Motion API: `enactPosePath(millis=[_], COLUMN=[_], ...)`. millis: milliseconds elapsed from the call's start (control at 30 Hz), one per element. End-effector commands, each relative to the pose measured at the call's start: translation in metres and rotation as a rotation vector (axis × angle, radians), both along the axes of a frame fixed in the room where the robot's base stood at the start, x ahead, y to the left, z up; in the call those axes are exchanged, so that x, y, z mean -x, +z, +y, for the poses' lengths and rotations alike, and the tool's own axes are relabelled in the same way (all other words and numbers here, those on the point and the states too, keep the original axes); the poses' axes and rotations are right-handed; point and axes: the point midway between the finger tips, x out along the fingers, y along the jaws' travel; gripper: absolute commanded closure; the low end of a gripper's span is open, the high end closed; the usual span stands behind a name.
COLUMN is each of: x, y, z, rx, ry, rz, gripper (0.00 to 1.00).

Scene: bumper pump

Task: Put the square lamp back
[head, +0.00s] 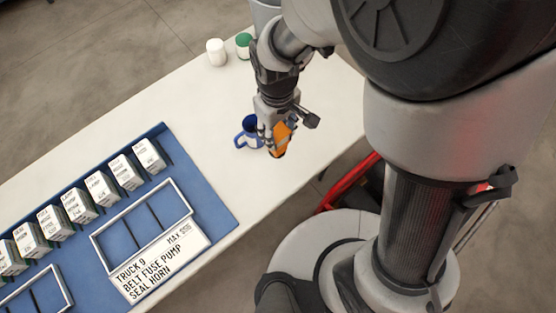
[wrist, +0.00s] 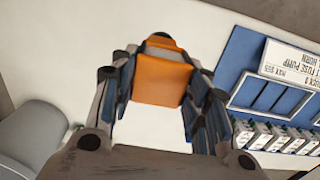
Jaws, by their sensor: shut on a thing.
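My gripper (head: 270,138) is shut on an orange block-shaped thing (head: 283,136), which I take to be the square lamp. In the wrist view the orange thing (wrist: 162,80) sits between the two fingers of my gripper (wrist: 160,88). It has a flat orange face, a grey strip and a dark end. In the head view it is over the right part of the white table, tilted. I cannot tell whether it touches the table. Where the lamp belongs is not clear from these views.
A blue mug (head: 247,133) stands close to the left of my gripper. A white jar (head: 216,52) and a green-lidded jar (head: 244,45) stand at the back. A blue board (head: 215,205) at the left bears several labelled boxes, framed slots and a sign (head: 155,262).

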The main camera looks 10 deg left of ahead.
Motion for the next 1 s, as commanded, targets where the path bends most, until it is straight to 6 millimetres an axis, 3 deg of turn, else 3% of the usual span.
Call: enactPosePath(millis=[300, 500, 833, 1000], x=[0.001, 0.001, 0.000, 0.000], y=[-0.086, -0.133, -0.161, -0.188], z=[-0.001, -0.001, -0.001, -0.001], rx=[0.005, 0.003, 0.002, 0.002], ry=[0.000, -0.001, -0.001, -0.001], rz=[0.007, 0.004, 0.001, 0.003], gripper=[1.00, 1.00, 1.00, 1.00])
